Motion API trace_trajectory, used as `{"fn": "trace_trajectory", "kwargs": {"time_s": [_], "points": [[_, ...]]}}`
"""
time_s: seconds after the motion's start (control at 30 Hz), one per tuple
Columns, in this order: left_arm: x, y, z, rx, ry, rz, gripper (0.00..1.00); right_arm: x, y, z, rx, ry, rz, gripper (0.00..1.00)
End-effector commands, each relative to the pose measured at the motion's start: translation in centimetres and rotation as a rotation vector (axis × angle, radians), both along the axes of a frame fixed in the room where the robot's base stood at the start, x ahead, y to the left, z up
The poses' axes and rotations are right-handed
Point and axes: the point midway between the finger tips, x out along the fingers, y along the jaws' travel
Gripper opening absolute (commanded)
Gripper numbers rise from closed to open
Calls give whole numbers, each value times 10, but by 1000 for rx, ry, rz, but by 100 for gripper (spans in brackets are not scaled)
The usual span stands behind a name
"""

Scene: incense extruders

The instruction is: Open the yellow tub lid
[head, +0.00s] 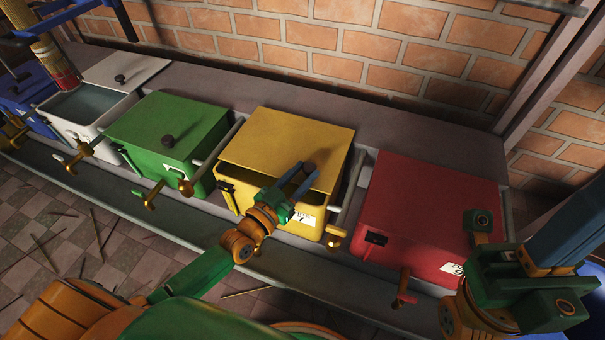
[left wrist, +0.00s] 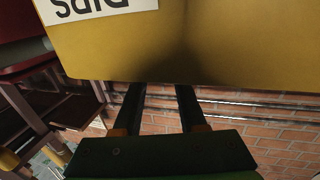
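The yellow tub (head: 240,192) stands in the middle of the row in the head view. Its yellow lid (head: 290,138) lies over the top, with a dark gap showing under the front edge. My left gripper (head: 295,181) is at that front edge, fingers pointing toward the lid. A dark round end shows by the fingertips; I cannot tell if it is a knob. In the left wrist view, the fingers (left wrist: 160,92) are apart with nothing visible between them, and their tips meet the edge of a yellow panel (left wrist: 210,45). Only part of my right arm shows; its fingers are not visible.
A green tub (head: 165,130) stands to the left and a red tub (head: 430,205) to the right. A white open tub (head: 85,103) and a blue tub (head: 28,95) are farther left. Brass taps stick out in front. A brick wall (head: 400,50) stands behind.

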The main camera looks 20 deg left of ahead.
Motion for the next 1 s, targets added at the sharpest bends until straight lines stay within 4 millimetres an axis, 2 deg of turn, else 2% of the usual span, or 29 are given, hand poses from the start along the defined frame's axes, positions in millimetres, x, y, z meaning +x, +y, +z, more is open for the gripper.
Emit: {"fn": "trace_trajectory", "kwargs": {"time_s": [0.03, 0.1, 1.0], "points": [[0, 0, 0, 0, 0, 0, 14, 0, 0, 0, 0, 0, 0, 0], [0, 0, 0, 0, 0, 0, 0, 0, 0, 0, 0, 0, 0, 0], [0, 0, 0, 0, 0, 0, 0, 0, 0, 0, -2, 2, -1, 0]]}}
